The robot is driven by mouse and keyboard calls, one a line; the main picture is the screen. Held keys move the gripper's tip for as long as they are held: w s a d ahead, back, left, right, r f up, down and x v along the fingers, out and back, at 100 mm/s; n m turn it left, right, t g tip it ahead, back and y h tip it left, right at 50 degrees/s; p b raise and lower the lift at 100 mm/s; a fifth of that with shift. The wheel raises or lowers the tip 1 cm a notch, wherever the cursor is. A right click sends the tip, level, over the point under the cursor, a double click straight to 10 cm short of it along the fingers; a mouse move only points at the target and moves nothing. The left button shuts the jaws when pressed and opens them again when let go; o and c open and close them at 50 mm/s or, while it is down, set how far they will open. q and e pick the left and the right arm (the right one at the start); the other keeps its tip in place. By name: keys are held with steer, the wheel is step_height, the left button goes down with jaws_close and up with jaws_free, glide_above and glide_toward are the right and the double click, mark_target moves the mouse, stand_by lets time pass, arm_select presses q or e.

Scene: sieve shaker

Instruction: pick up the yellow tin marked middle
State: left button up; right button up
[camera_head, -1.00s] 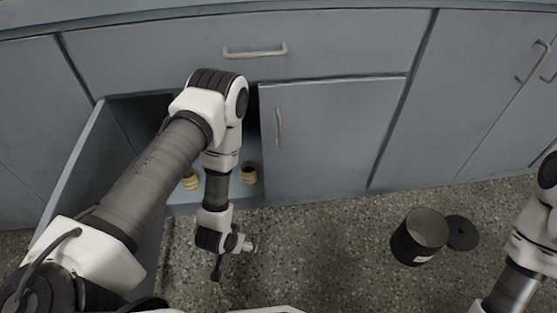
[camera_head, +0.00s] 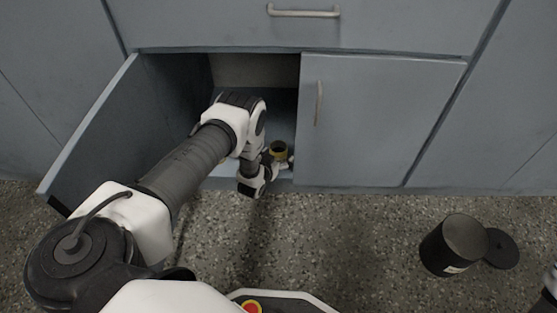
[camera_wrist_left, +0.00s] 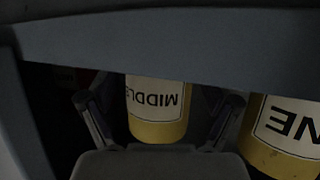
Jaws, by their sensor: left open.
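In the left wrist view the yellow tin marked middle (camera_wrist_left: 157,108) has a white label that reads upside down. It sits between the two spread fingers of my left gripper (camera_wrist_left: 160,122), with visible room on each side. A second yellow tin (camera_wrist_left: 285,135) with a partly seen label stands to its right. In the head view my left gripper (camera_head: 284,161) reaches to the cabinet opening, beside a yellow tin (camera_head: 279,148) with a dark open top; its label cannot be read there.
The open cabinet door (camera_head: 95,125) stands left of my arm, and a closed door (camera_head: 365,120) is right of the opening. A grey edge (camera_wrist_left: 160,40) crosses the wrist view above the tins. A black canister (camera_head: 452,245) and a dark disc (camera_head: 501,249) are on the floor.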

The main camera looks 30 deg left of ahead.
arm_select(q)
steer(key=shift+w+r, duration=0.1)
steer(key=shift+w, duration=0.05)
steer(key=c, duration=1.3)
